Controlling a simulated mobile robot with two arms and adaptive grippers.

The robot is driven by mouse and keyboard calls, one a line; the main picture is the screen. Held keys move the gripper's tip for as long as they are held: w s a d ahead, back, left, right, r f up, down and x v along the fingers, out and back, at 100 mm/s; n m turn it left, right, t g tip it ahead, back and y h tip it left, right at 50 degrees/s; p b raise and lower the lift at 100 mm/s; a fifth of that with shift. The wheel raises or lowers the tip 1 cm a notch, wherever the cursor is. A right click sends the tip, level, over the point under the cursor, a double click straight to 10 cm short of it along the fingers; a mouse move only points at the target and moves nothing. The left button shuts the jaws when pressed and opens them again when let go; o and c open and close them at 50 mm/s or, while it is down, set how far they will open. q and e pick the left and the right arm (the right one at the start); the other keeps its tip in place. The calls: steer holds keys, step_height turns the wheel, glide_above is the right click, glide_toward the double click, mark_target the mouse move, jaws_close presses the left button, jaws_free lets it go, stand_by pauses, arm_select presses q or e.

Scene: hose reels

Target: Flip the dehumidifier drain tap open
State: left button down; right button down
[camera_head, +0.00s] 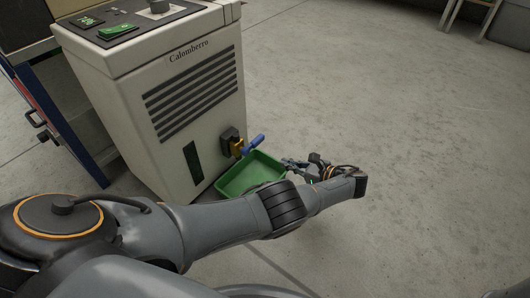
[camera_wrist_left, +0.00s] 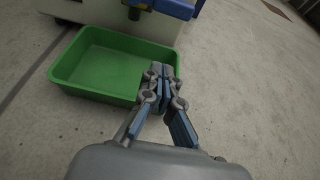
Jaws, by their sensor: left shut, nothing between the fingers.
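The dehumidifier (camera_head: 170,90) is a pale cabinet marked "Calomberro" with dark vent slats, at the left in the head view. Its drain tap (camera_head: 238,145) sits low on the front, with a brass-coloured body and a blue lever (camera_head: 254,143) pointing out to the right. In the left wrist view the blue lever (camera_wrist_left: 176,8) shows at the top edge. My left gripper (camera_wrist_left: 160,72) is shut and empty, over the near right edge of the green tray and apart from the lever. In the head view the left gripper (camera_head: 290,163) is right of the tray, partly hidden by my wrist.
The green tray (camera_head: 225,184) lies on the floor below the tap; it also shows in the left wrist view (camera_wrist_left: 70,82). A blue cabinet (camera_head: 60,110) with a dark handle stands left of the dehumidifier.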

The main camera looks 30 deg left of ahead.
mark_target(253, 145)
arm_select(q)
steer(key=shift+a, duration=0.1)
steer(key=s+f+b+x, duration=0.1)
steer(key=b+x, duration=0.2)
steer(key=x, duration=0.8)
steer(key=shift+w+d+r+p, duration=0.15)
steer(key=shift+d+r, duration=0.05)
steer(key=shift+r, duration=0.65)
steer(key=shift+w+d+r+p, duration=0.15)
steer(key=shift+d+r, duration=0.05)
steer(key=shift+r, duration=0.7)
steer(key=shift+w+d+r+p, duration=0.15)
steer(key=shift+w+d+r, duration=0.05)
steer(key=shift+r, duration=0.65)
steer(key=shift+a, duration=0.1)
